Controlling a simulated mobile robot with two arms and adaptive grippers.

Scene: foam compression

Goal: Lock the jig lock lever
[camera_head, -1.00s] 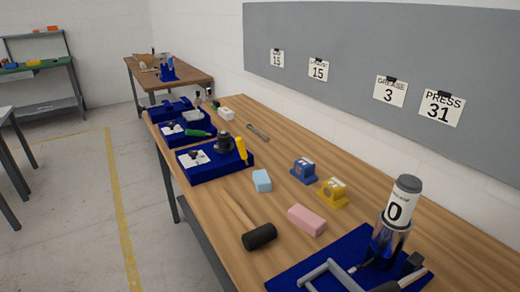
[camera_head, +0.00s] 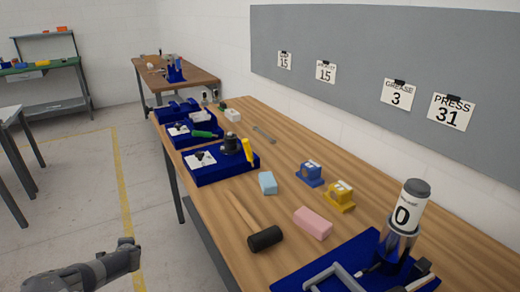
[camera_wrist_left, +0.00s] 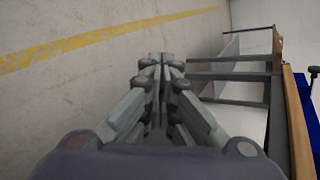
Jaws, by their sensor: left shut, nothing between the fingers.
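A blue base (camera_head: 343,254) lies at the near end of the workbench in the head view, cut off by the bottom edge. It carries a metal post topped by a grey-capped cylinder marked 0 (camera_head: 407,208), a grey bar frame (camera_head: 340,273) and a dark-gripped handle (camera_head: 422,282). I cannot tell for certain which part is the jig lock lever. My left gripper (camera_head: 129,247) is at the lower left, over the floor, left of the bench and far from the base. In the left wrist view its fingers (camera_wrist_left: 160,62) are together and empty. My right gripper is out of view.
On the workbench (camera_head: 290,205) lie a black-headed mallet (camera_head: 264,238), a pink block (camera_head: 313,223), a light blue block (camera_head: 267,183), and blue (camera_head: 310,174) and yellow (camera_head: 339,196) fixtures. More blue bases (camera_head: 215,170) stand farther back.

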